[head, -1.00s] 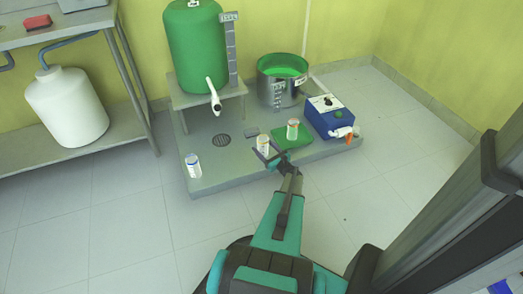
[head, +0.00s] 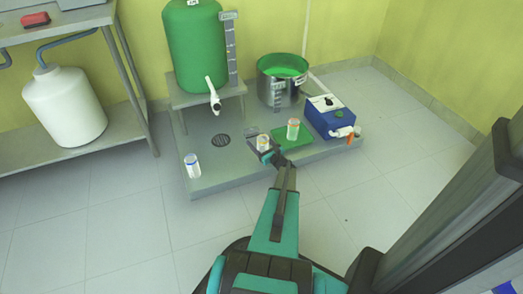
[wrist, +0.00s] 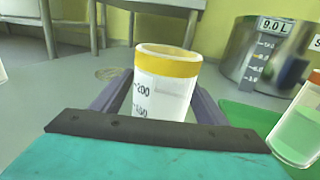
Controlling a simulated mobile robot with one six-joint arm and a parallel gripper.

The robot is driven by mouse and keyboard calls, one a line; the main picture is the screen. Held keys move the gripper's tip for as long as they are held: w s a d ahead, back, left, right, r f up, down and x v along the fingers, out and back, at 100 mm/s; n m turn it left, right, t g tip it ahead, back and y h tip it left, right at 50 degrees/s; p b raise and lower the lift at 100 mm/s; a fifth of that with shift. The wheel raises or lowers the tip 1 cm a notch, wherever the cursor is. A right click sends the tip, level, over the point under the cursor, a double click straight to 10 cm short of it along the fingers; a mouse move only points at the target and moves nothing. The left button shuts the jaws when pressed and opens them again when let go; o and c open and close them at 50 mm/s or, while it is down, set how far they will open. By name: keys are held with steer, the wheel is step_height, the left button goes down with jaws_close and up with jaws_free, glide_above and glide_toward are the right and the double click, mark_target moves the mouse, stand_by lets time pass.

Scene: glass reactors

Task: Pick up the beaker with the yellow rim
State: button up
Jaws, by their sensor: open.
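The beaker with the yellow rim (head: 262,143) stands upright on the low grey platform, left of the green mat. In the wrist view the beaker (wrist: 165,84) is a white cup with volume marks and a wide yellow band. My gripper (head: 264,149) is at the beaker. In the wrist view my gripper's (wrist: 162,100) fingers are open, one on each side of the beaker. The beaker's base is hidden behind the gripper's front edge. I cannot tell whether a finger touches it.
An orange-rimmed beaker (head: 293,130) stands on the green mat (head: 290,145), close to the right. A blue-rimmed beaker (head: 192,166) stands at the platform's front left. A steel pot (head: 283,92) and blue device (head: 332,118) stand behind and right. A green tank (head: 195,45) rises behind.

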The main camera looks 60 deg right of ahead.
steer(key=c, duration=1.2)
steer(key=shift+r, duration=0.2)
steer(key=shift+r+p, duration=0.4)
steer(key=shift+r, duration=0.15)
steer(key=shift+s+a+r+p, duration=0.15)
steer(key=shift+s+r+p, duration=0.2)
steer(key=shift+r, duration=0.3)
steer(key=shift+s+a+r+p, duration=0.1)
steer(key=shift+s+r+p, duration=0.15)
steer(key=shift+r+p, duration=0.25)
steer(key=p, duration=0.3)
glide_toward(260, 138)
steer(key=shift+s+a+r, duration=0.2)
steer(key=shift+s+a, duration=0.05)
steer(key=shift+s, duration=0.4)
steer(key=shift+s+a+r, duration=0.2)
steer(key=shift+s+a, duration=0.1)
steer(key=shift+s, duration=0.4)
steer(key=shift+s+a+r, duration=0.15)
steer(key=shift+s+a, duration=0.1)
steer(key=shift+s, duration=0.4)
